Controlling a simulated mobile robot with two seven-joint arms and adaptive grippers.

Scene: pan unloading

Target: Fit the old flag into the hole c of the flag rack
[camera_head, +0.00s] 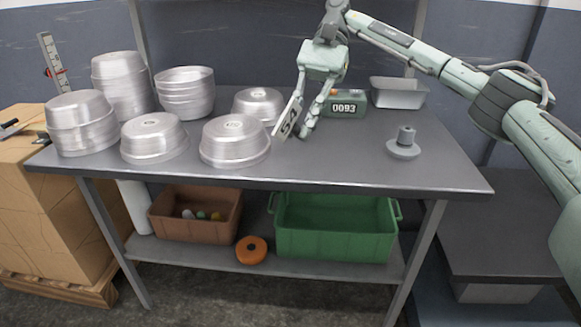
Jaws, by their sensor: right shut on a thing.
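My right gripper (303,122) points down over the middle of the table, its arm coming in from the upper right. A small green box (344,110) marked 0093 stands right behind and to the right of the gripper. No flag rack with lettered holes can be made out clearly. My left gripper is not in view.
Stacked metal pans (83,137) and single upturned pans (235,150) fill the table's left and middle. A grey tray (398,98) stands at the back right, a grey knobbed piece (403,150) in front. A brown bin (180,229) and green crate (333,244) sit below.

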